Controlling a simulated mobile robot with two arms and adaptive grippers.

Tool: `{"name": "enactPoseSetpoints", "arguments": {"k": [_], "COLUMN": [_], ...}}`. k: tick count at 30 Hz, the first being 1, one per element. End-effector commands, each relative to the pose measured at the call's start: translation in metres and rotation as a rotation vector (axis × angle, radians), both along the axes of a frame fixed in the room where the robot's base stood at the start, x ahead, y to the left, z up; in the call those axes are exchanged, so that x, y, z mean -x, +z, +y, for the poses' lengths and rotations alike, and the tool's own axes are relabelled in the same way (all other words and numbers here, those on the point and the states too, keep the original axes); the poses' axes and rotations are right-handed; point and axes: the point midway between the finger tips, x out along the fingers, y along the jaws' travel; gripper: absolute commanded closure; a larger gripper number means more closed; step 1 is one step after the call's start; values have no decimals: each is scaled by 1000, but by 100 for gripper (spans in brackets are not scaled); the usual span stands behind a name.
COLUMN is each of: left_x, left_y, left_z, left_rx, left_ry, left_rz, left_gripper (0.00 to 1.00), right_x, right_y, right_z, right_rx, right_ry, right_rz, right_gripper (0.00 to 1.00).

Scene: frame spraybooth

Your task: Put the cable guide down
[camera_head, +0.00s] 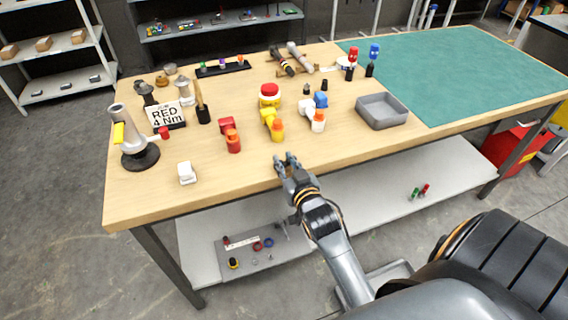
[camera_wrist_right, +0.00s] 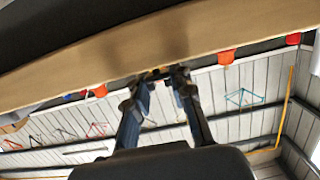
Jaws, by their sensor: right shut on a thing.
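My right gripper (camera_head: 287,163) is at the front edge of the wooden table (camera_head: 330,140), its fingers pointing toward the tabletop. In the right wrist view its fingertips (camera_wrist_right: 162,74) close on a small dark piece, with the table's edge right behind them. The piece is mostly hidden by the fingers; it may be the cable guide, but its shape cannot be made out. My left gripper is not in view.
Close beyond the gripper stand a yellow-and-orange part (camera_head: 273,124), a red-and-orange part (camera_head: 231,138) and a blue-and-white part (camera_head: 318,120). A grey tray (camera_head: 382,124) lies right; a white block (camera_head: 187,172) lies left. The front right tabletop is bare.

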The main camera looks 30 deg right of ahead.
Motion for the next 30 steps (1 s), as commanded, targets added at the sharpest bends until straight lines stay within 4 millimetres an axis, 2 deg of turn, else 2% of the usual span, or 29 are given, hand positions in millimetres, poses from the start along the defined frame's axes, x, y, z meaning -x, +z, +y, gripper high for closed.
{"name": "enactPoseSetpoints", "arguments": {"k": [3, 8, 9, 11, 12, 23, 26, 30], "left_x": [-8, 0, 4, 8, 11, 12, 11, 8], "left_y": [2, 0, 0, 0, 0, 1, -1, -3], "left_z": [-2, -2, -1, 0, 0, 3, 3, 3], "left_rx": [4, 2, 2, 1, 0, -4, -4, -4], "left_ry": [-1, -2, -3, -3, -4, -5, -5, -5], "left_rz": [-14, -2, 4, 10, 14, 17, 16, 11], "left_gripper": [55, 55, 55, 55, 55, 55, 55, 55], "right_x": [0, 0, 0, 0, 0, 1, 14, 41], "right_y": [1, -3, -2, -2, -2, 2, 1, 5], "right_z": [0, 0, 0, 0, 0, 0, 4, 10], "right_rx": [0, -1, -1, 0, 0, 0, -2, -3], "right_ry": [0, 0, 0, 0, 0, 0, 1, 0], "right_rz": [1, 1, 0, 1, 1, 1, 3, 3], "right_gripper": [90, 90, 69, 57, 55, 55, 55, 55]}}
